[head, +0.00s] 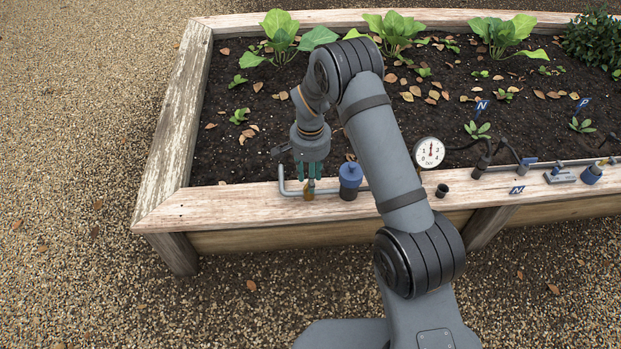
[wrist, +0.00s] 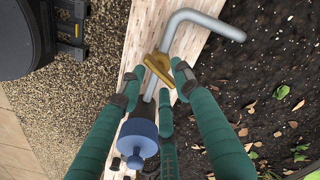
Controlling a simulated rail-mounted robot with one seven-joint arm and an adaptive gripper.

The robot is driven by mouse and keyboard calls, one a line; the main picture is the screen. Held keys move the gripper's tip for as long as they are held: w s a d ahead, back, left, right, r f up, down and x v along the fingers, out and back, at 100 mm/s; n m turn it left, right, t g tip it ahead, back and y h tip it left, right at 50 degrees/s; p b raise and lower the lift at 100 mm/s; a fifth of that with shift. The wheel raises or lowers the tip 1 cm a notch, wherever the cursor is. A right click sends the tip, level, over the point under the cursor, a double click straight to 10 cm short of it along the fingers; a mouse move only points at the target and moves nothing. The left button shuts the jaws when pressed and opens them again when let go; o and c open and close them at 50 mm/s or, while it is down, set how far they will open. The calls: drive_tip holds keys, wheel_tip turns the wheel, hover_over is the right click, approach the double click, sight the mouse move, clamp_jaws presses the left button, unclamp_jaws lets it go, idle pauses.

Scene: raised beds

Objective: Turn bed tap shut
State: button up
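The bed tap is a small brass piece (head: 309,189) on a grey pipe along the bed's front wooden rim. In the wrist view its brass handle (wrist: 158,68) lies slantwise across the pipe (wrist: 215,22). My gripper (head: 310,176) points down over the tap in the head view. In the wrist view its green fingers (wrist: 159,71) stand apart, with the brass handle between or just beyond their tips. I cannot tell whether a fingertip touches it. The handle's lower part is hidden in the head view.
A blue-capped fitting (head: 350,176) stands just right of the tap, close to my fingers; it also shows in the wrist view (wrist: 138,138). A round gauge (head: 429,152) and a small dark cup (head: 442,190) are further right. The rim left of the pipe is clear.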

drive_tip(key=shift+c, duration=0.9)
clamp_jaws()
